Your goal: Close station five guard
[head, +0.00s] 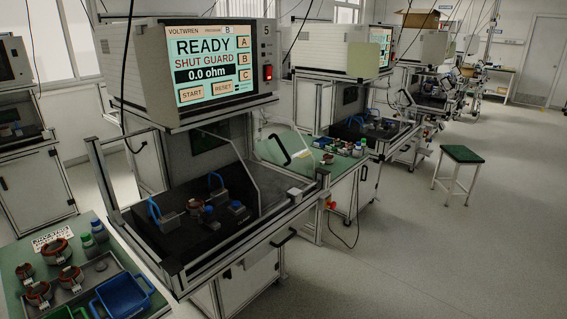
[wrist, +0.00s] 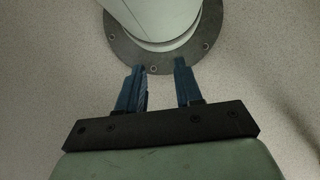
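Station five (head: 185,62) stands in the middle of the head view, with a "5" beside its screen. The screen (head: 209,65) reads READY, SHUT GUARD, 0.0 ohm. Below it is an open-fronted bay. The guard appears raised. Inside the bay, a stator (head: 195,206) sits among blue clamps on the dark bed. My gripper (wrist: 160,68) shows only in the wrist view, open and empty, its blue fingers apart over the floor, away from the guard.
A green side table (head: 22,262) at lower left holds several stators, bottles and a blue bin (head: 123,296). A second black handle (head: 284,238) is on the station's lower front. Another station (head: 340,55) stands behind. A stool (head: 460,155) stands right; the floor at lower right is clear.

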